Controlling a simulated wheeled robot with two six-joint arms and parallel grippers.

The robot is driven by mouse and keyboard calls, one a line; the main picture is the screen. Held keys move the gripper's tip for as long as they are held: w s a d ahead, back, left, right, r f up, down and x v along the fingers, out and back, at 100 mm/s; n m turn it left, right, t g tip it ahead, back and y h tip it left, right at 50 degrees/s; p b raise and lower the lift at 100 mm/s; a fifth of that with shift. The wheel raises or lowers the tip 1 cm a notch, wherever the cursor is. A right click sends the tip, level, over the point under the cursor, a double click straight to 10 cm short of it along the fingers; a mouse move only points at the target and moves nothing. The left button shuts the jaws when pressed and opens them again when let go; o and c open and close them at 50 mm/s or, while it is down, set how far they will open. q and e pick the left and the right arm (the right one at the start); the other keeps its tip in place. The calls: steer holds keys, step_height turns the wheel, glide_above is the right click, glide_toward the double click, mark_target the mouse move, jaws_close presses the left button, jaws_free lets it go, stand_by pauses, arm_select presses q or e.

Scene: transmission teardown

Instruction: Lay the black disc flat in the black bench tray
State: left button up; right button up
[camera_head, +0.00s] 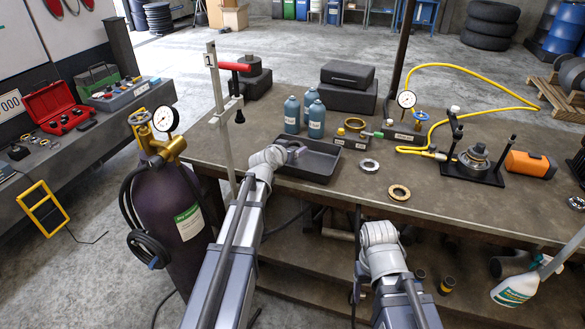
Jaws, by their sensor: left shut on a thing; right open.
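The black bench tray (322,176) lies on the near left part of the brown bench, its floor mostly bare. My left gripper (288,150) is at the tray's left side, over its back left corner. It is shut on a small dark thing that looks like the black disc (296,148); my gripper hides much of it, so its tilt and whether it touches the tray cannot be told. My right gripper (379,234) is open at the bench's front edge, right of the tray, with no thing seen in it.
Blue bottles (292,115) stand behind the tray. A silver ring (369,165) and a brass ring (399,192) lie to its right.

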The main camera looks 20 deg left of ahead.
arm_select(q)
steer(key=shift+f+b, duration=1.9)
steer(key=shift+f, duration=0.45)
steer(key=shift+s, duration=0.1)
steer(key=shift+s+d+r, duration=0.1)
steer(key=shift+s+r, duration=0.05)
steer(key=shift+f, duration=0.2)
arm_select(e)
step_height(320, 180, down, 5)
arm_select(q)
steer(key=o, duration=1.3)
steer(key=shift+o, duration=0.2)
steer(key=shift+r, duration=0.2)
steer(key=p+v, duration=0.4)
steer(key=v, duration=0.7)
steer(key=shift+s+p, duration=0.25)
steer(key=shift+p, duration=0.05)
arm_select(e)
step_height(320, 180, up, 5)
steer(key=shift+f, duration=0.1)
